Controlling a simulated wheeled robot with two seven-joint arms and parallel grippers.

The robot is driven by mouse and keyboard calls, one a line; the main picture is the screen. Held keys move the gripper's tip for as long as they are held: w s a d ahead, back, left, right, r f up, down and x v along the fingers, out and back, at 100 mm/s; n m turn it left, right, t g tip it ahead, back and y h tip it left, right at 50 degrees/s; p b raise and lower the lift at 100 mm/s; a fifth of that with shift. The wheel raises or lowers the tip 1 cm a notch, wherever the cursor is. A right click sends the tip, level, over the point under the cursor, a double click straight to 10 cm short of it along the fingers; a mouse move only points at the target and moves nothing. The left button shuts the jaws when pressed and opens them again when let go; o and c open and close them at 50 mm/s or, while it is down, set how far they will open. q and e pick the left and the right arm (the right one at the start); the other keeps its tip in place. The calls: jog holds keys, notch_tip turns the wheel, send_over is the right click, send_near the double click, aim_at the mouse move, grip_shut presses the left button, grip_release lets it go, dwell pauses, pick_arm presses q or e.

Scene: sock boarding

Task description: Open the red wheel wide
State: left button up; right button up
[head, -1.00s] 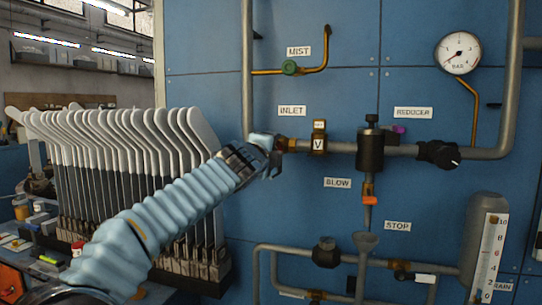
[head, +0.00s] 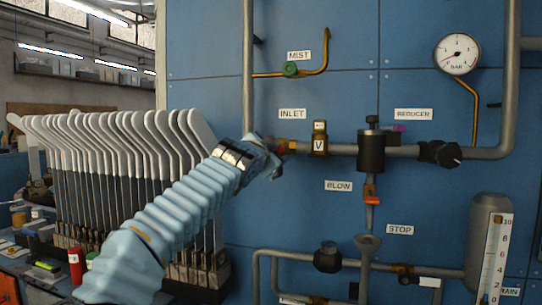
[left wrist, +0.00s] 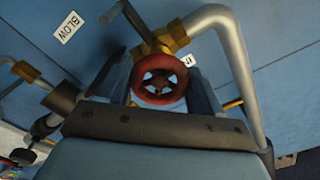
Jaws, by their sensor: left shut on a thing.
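The red wheel (left wrist: 158,99) is a small round handwheel with a spoked hub, on a brass fitting (left wrist: 172,38) in the left wrist view. In the head view only a sliver of its red (head: 282,148) shows by the INLET pipe; my gripper hides the rest. My left gripper (head: 275,160) is at the wheel, with a finger on each side of its rim; its fingers also show in the left wrist view (left wrist: 158,88). It is shut on the wheel. My right gripper is in neither view.
A grey pipe (head: 248,75) runs upright close to my gripper. A brass valve marked V (head: 319,140) and a black reducer (head: 371,152) sit to the right. A pressure gauge (head: 457,54) hangs at upper right. A rack of sock boards (head: 130,130) stands at left.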

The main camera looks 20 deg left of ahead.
pick_arm(q)
jog(key=n+b, duration=0.1)
jog(key=n, duration=0.4)
jog(key=shift+d+n, duration=0.1)
jog(key=shift+n, duration=0.2)
jog(key=n+b, duration=0.1)
jog(key=n, duration=0.8)
jog(key=shift+r+b, duration=0.1)
jog(key=shift+b, duration=0.2)
jog(key=shift+n, duration=2.3)
jog(key=shift+a, duration=0.2)
jog(key=shift+r, duration=0.1)
jog(key=o, duration=1)
jog(key=shift+o, duration=0.2)
